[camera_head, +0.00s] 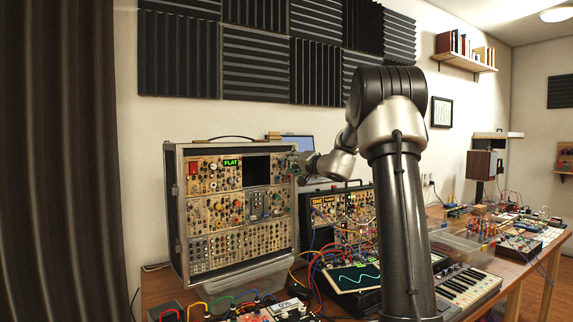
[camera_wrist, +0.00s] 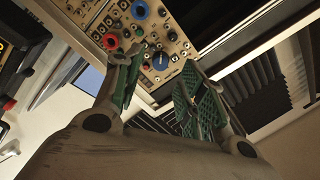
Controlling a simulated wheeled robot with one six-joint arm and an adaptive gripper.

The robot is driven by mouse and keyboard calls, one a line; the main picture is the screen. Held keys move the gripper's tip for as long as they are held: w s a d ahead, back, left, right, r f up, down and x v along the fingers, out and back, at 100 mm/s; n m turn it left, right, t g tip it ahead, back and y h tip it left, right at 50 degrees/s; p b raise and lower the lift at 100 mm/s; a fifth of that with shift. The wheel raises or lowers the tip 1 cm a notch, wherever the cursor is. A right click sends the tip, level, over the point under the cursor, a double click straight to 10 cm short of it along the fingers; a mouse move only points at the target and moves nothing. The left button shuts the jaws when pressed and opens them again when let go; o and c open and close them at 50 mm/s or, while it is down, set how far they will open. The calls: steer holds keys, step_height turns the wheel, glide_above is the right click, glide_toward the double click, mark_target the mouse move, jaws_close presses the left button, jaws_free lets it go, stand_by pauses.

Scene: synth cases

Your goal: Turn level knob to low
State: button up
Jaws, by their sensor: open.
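The modular synth panel (camera_head: 225,215) stands upright in a case at the left in the head view. A small green display (camera_head: 231,162) on it reads FLAT. My gripper (camera_head: 301,163) is at the panel's upper right edge. In the wrist view my gripper (camera_wrist: 161,62) is open, with green pads on both fingers. A blue knob (camera_wrist: 160,61) shows between the fingertips; I cannot tell whether they touch it. Another blue knob (camera_wrist: 139,10) and a red-ringed knob (camera_wrist: 110,41) sit farther along the panel. I cannot read which knob is the level knob, nor its setting.
A second synth case (camera_head: 345,208) with many patch cables stands right of the panel. A small screen module (camera_head: 353,277), a keyboard (camera_head: 468,286) and a clear bin (camera_head: 452,248) crowd the table.

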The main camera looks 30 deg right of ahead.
steer(key=s+d, duration=0.1)
steer(key=s, duration=0.7)
steer(key=shift+s, duration=0.15)
steer(key=shift+d, duration=0.1)
